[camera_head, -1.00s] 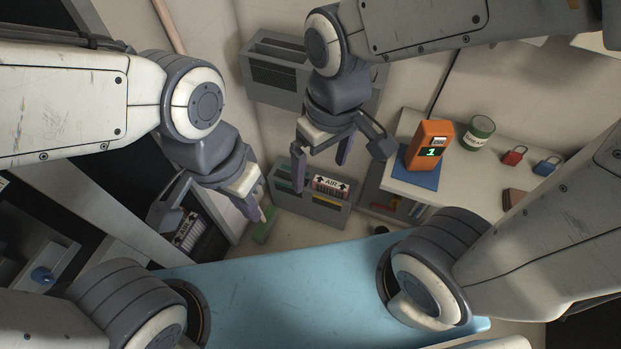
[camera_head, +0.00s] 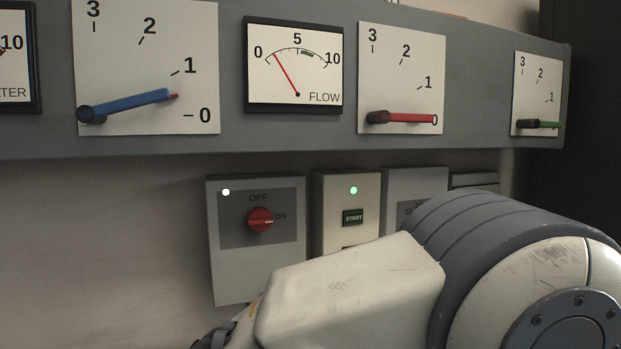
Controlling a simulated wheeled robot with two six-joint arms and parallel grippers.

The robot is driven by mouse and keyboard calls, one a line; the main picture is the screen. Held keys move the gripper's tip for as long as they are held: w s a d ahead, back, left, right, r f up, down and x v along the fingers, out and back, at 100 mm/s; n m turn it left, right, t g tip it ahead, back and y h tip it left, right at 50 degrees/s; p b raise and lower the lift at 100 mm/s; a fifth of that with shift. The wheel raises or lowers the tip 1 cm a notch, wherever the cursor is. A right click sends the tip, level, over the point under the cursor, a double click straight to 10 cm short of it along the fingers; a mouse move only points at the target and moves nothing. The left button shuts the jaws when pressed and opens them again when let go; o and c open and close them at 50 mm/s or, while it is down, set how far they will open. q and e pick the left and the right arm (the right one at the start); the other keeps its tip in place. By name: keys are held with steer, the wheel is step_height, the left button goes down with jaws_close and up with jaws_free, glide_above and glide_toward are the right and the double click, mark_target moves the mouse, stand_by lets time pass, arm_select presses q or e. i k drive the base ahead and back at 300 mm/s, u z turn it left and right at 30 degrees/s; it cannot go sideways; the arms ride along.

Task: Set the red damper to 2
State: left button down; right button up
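The red damper lever (camera_head: 405,118) is on a white scale plate (camera_head: 425,60) marked 0 to 3, on a grey panel. It lies level from its dark pivot at the left, with its tip at the 0 mark. The 2 mark is up and to the right of the pivot. One of my arms crosses the lower right, below the red lever and apart from it. Neither gripper's fingers can be made out; a dark part of the arm shows at the bottom edge.
A blue lever (camera_head: 130,103) sits between 0 and 1. The FLOW gauge (camera_head: 294,65) reads near 1. Below are a red OFF/ON switch (camera_head: 260,219), pointing to ON, and a START box (camera_head: 352,216) with a green light.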

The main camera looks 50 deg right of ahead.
mark_target(406, 118)
steer(key=z, duration=0.6)
steer(key=k, duration=0.4)
steer(key=z, duration=0.4)
